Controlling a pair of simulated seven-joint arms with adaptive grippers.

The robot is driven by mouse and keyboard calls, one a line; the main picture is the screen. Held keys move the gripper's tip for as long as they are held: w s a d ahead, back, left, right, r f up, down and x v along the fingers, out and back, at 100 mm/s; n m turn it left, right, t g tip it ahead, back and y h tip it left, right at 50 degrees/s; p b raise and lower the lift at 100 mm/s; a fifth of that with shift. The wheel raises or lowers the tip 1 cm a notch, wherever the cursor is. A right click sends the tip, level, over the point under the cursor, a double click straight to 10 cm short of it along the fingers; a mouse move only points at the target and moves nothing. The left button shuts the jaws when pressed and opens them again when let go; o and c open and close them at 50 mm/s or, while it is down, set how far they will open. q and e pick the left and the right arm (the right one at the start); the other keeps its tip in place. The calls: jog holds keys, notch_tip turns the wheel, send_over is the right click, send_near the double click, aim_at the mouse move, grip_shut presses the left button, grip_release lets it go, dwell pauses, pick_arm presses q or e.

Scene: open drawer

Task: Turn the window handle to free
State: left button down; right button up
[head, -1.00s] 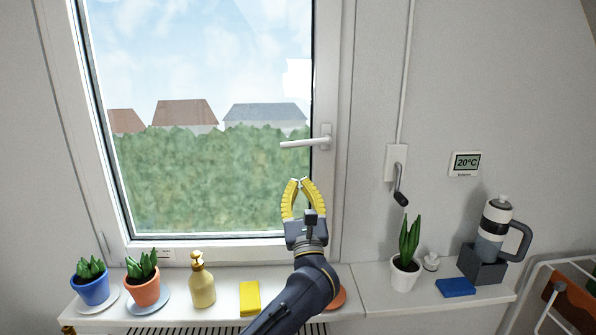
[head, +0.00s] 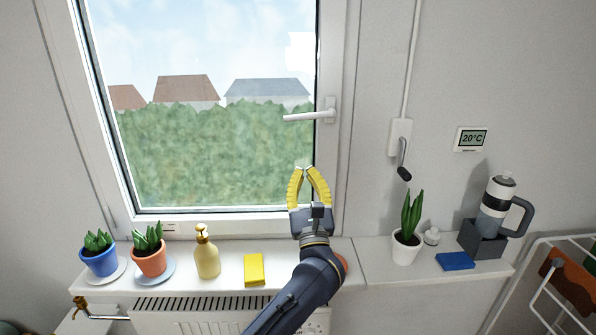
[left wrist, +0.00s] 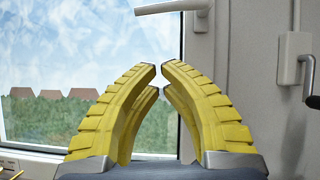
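The white window handle (head: 306,116) is on the right side of the window frame. Its lever lies almost level and points left from its mount, over the glass. It also shows at the top of the left wrist view (left wrist: 172,7), partly cut off. My left gripper (head: 305,169) has yellow curved fingers and points up, below the handle and apart from it. In the left wrist view its fingertips (left wrist: 159,67) are drawn together with only a narrow gap, and nothing is between them. My right gripper is not in view.
The sill (head: 350,262) below holds a blue pot (head: 99,263), an orange pot (head: 151,263), a soap bottle (head: 207,258), a yellow sponge (head: 254,270) and a white pot (head: 406,248). A crank (head: 404,165) hangs on the wall right of the window. The space around the handle is clear.

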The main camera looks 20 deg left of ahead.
aim_at(307, 114)
pick_arm(q)
jog(key=w+a+r, duration=0.3)
jog(key=w+r, duration=0.3)
jog(key=r, duration=0.2)
jog(key=shift+w+a+r, duration=0.15)
jog(key=shift+w, duration=0.15)
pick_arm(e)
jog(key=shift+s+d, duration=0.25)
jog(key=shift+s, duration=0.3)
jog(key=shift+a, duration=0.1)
